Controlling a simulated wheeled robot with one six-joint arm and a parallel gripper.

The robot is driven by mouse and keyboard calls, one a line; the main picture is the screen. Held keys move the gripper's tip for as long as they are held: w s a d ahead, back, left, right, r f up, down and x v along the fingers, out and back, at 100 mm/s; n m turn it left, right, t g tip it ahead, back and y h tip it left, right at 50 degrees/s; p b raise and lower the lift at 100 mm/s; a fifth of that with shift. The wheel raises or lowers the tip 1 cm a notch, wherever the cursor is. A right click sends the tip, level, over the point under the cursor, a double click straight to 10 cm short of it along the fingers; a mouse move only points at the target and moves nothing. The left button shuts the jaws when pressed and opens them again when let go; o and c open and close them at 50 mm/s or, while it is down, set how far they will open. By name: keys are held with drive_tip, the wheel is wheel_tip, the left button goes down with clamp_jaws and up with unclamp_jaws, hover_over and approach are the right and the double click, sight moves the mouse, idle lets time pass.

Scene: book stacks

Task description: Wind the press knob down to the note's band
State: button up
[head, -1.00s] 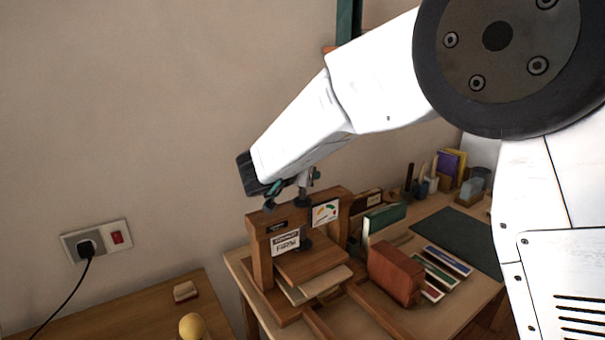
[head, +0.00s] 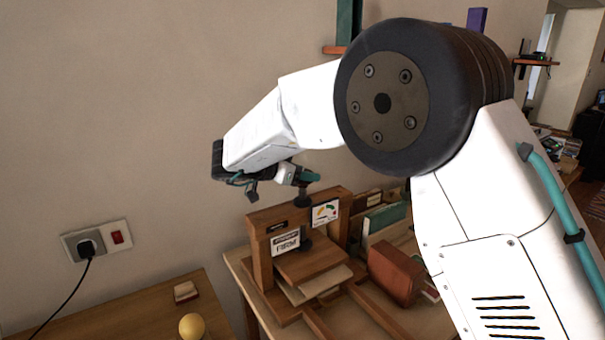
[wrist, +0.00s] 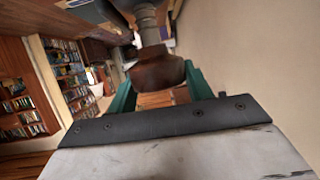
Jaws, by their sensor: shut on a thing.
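The wooden book press (head: 262,260) stands on the table, with a dark screw (head: 303,199) through its top beam. My gripper (head: 312,178) is at the top of that screw, its teal fingers close to the beam. In the wrist view the fingers (wrist: 160,95) are shut around a brown rounded piece, which appears to be the press knob (wrist: 157,72). A white note (head: 285,243) on the press front seems to read "FIRM". Beside it is a gauge card (head: 325,213) with coloured bands; its exact reading is too small to tell. The pressing board (head: 308,266) lies over pale sheets.
A red-brown block (head: 395,272) and upright books (head: 385,219) stand right of the press. A lower table at left holds a yellow ball (head: 192,326) and a small block (head: 186,292). A wall socket (head: 97,241) has a plug in it. My arm hides the table's right side.

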drive_tip(key=shift+r, duration=0.2)
drive_tip(key=o, duration=0.9)
drive_tip(key=shift+c, duration=0.2)
drive_tip(key=shift+o, duration=0.5)
drive_tip(key=shift+f, duration=0.1)
drive_tip(key=shift+a, duration=0.1)
drive_tip(key=v, duration=0.7)
drive_tip(key=shift+s+a, duration=0.2)
drive_tip(key=shift+s, duration=0.05)
